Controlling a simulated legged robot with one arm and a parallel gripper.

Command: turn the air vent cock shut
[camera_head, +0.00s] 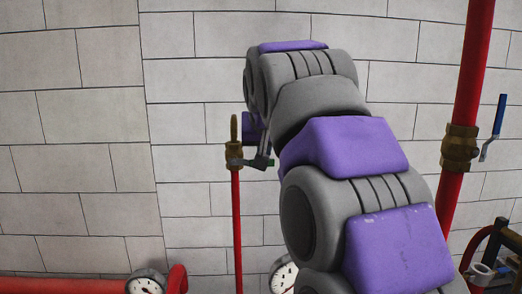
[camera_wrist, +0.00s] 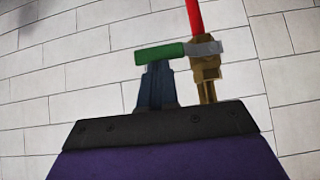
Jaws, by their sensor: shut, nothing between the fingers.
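The air vent cock is a brass fitting (camera_head: 234,154) on top of a thin vertical red pipe (camera_head: 237,220). It also shows in the wrist view (camera_wrist: 206,76), where the pipe appears above it. Its grey lever with a green grip (camera_wrist: 160,54) points sideways, roughly square to the pipe. In the head view the lever (camera_head: 248,162) points right. My gripper (camera_wrist: 155,72) is shut and empty, its fingertips right at the green grip, which overlaps them in the wrist view. I cannot tell whether they touch. In the head view my gripper (camera_head: 263,152) is partly hidden by my arm.
A thicker red pipe (camera_head: 472,70) with a brass valve (camera_head: 459,148) and blue handle (camera_head: 500,115) stands at the right. Gauges (camera_head: 147,282) and red piping (camera_head: 60,286) lie low down. A pale block wall (camera_head: 80,150) is behind; the space left of the cock is clear.

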